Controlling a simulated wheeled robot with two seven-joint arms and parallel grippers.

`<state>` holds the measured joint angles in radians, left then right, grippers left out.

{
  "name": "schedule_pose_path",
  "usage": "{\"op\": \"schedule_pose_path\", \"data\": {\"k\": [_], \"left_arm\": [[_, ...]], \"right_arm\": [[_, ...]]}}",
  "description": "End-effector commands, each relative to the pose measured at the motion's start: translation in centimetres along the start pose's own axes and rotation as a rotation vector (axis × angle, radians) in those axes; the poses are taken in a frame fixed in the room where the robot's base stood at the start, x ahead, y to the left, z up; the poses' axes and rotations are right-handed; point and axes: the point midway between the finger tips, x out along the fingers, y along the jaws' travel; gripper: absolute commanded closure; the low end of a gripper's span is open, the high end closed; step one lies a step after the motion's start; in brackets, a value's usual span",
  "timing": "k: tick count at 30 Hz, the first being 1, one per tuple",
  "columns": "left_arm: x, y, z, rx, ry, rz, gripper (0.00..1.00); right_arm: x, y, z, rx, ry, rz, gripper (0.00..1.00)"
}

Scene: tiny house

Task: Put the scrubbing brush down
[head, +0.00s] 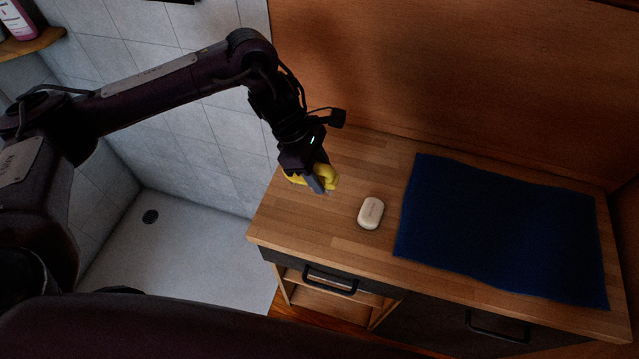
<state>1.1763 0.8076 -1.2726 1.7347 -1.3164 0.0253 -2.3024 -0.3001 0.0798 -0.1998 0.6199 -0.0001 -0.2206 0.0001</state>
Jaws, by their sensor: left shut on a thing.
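My left gripper (320,181) comes in from the left and is shut on the scrubbing brush (331,178). Only yellow parts of the brush show around the fingers; the rest is hidden by the gripper. The brush is over the left part of the wooden countertop (290,220), close to its surface. I cannot tell whether it touches the wood. My right gripper is not in view.
A white bar of soap (371,213) lies on the countertop just right of the brush. A dark blue cloth (500,230) covers much of the right side. Drawers with black handles (330,280) are below. A tiled shower with a floor drain (150,216) lies to the left.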

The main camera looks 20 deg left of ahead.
Motion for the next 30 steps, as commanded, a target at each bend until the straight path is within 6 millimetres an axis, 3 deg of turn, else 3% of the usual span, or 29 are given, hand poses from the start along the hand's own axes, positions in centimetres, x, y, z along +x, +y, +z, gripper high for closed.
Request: {"op": "schedule_pose_path", "data": {"k": [15, 28, 29, 30], "left_arm": [[5.3, 0.1, -2.3, 0.000, -0.001, 0.000, 0.84], [6.0, 0.1, -2.6, 0.001, -0.001, 0.001, 0.84], [5.9, 0.1, -2.6, 0.001, -0.001, 0.001, 0.56], [5.8, 0.1, -2.6, 0.001, -0.001, 0.001, 0.51]], "right_arm": [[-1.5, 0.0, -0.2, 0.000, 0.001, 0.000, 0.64], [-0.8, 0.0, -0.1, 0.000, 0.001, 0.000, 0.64], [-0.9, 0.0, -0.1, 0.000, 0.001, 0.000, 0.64], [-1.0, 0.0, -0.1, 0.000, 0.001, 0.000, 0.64]]}}
